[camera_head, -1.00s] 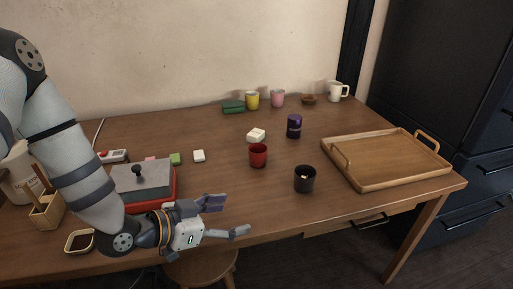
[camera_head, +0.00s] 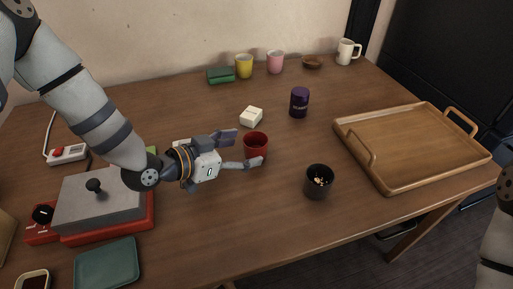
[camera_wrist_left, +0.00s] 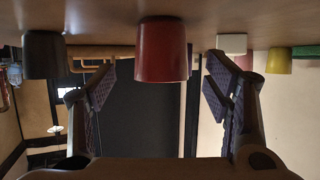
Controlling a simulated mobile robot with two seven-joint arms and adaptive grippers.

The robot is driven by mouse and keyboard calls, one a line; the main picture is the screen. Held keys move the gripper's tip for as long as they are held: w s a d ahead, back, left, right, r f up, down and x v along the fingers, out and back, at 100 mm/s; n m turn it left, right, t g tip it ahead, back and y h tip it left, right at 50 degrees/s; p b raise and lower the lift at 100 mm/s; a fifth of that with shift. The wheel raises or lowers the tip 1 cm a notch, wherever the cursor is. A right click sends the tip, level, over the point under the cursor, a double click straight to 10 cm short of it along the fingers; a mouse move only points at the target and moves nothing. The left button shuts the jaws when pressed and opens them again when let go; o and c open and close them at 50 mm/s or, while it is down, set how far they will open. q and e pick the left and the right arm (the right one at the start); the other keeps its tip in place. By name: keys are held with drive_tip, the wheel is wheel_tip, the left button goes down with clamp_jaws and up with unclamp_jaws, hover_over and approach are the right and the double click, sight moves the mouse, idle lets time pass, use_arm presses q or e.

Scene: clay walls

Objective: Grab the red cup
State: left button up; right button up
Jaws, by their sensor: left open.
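The red cup (camera_head: 256,144) stands upright on the wooden table, near the middle of the head view. My left gripper (camera_head: 244,150) is open at the cup's left side, with its fingertips pointing right toward it. One fingertip overlaps the cup's lower front in the head view. In the left wrist view, the picture is upside down and the red cup (camera_wrist_left: 161,50) shows between the two spread fingers, just beyond them. I cannot tell whether a finger touches it. My right gripper is not seen; only part of my right arm shows at the right edge.
A black cup (camera_head: 318,182) stands front right of the red cup. A white block (camera_head: 251,117) and a purple can (camera_head: 299,102) are behind it. A wooden tray (camera_head: 480,158) lies at right. A red-based grey press (camera_head: 140,222) is at left.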

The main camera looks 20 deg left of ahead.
sight(263, 141)
use_arm(q)
drive_tip(key=x, duration=0.5)
drive_tip(key=shift+r+b, duration=0.2)
drive_tip(key=shift+b, duration=0.1)
drive_tip(key=shift+r, duration=0.1)
drive_tip(key=shift+c, duration=0.2)
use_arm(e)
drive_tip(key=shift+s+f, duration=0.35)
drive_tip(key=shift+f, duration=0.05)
use_arm(q)
drive_tip(key=shift+w, duration=0.1)
drive_tip(key=c, duration=1.3)
drive_tip(key=shift+r, duration=0.15)
